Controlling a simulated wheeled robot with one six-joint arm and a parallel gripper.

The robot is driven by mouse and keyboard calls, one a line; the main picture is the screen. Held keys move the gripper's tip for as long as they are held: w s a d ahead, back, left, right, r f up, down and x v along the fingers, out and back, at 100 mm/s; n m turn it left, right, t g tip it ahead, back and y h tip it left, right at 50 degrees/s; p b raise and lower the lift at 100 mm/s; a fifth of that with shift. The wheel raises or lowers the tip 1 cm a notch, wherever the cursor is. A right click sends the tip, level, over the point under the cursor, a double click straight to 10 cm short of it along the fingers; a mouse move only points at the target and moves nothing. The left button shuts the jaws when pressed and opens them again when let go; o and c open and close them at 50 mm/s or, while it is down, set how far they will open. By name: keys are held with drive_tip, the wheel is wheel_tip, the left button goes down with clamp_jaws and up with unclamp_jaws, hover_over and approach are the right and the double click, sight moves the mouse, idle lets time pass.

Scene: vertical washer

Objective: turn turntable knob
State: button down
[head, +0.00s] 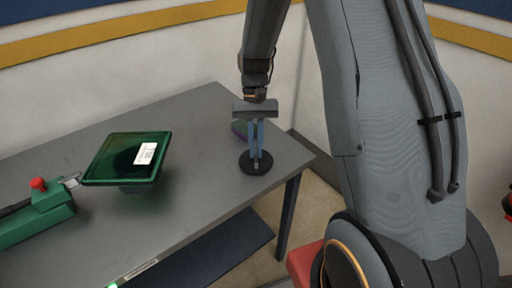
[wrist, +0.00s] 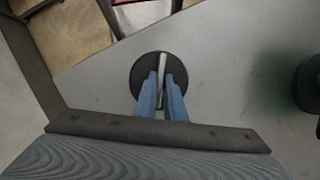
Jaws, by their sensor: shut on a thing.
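The turntable knob is a black round disc (head: 250,167) with a thin upright light-grey bar, lying on the grey table near its right end. In the wrist view the disc (wrist: 143,66) sits at the middle, with the bar (wrist: 161,68) rising between my fingers. My gripper (head: 257,157) points straight down over the disc, its two blue fingers close together on either side of the bar. In the wrist view my gripper (wrist: 161,80) is shut on this bar. The fingers partly hide the bar and disc.
A dark green square tray (head: 112,165) with a white label stands left on the grey table (head: 190,200). A green clamp-like device with a red knob (head: 38,184) is at the far left. Bare tabletop separates tray and disc.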

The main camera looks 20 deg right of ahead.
drive_tip(key=c, duration=1.8)
unclamp_jaws()
drive_tip(key=shift+c, duration=0.2)
drive_tip(key=shift+b+v, duration=1.3)
drive_tip(key=shift+v, duration=2.65)
